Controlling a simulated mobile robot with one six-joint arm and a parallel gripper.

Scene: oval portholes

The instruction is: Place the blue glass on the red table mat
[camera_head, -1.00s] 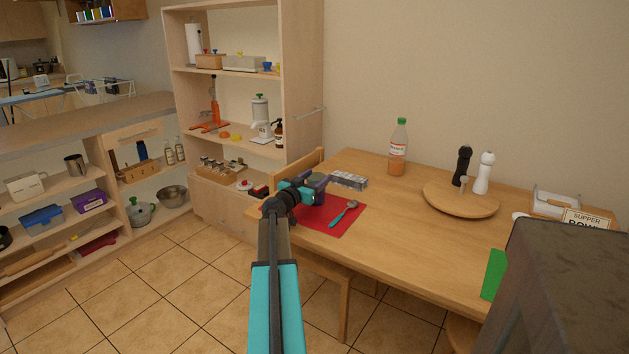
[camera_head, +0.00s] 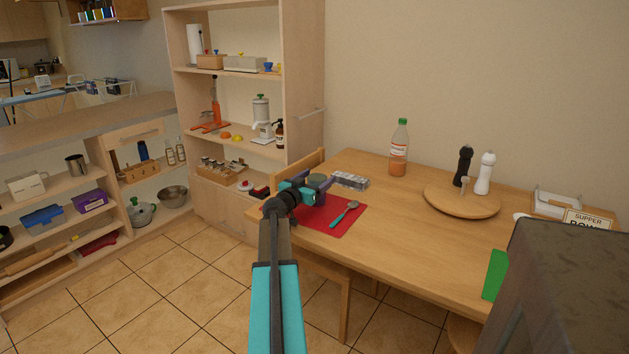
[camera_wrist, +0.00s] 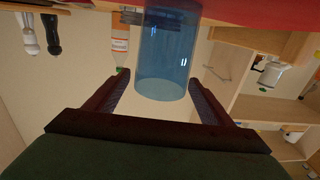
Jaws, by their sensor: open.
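The blue glass (camera_wrist: 166,55) is see-through and fills the upper middle of the upside-down wrist view. Its far end meets the red table mat (camera_wrist: 235,12), so it appears to stand upright on it. In the head view the glass (camera_head: 317,181) is small and partly hidden behind my gripper (camera_head: 308,192). The red mat (camera_head: 325,222) lies at the table's left end. In the wrist view my gripper (camera_wrist: 158,82) is open, with one finger on each side of the glass; I cannot tell whether either touches it.
A grey patterned box (camera_head: 350,180) is just behind the mat. A bottle (camera_head: 398,150) and a round wooden board (camera_head: 461,201) with two mills stand further right. The table's middle is clear.

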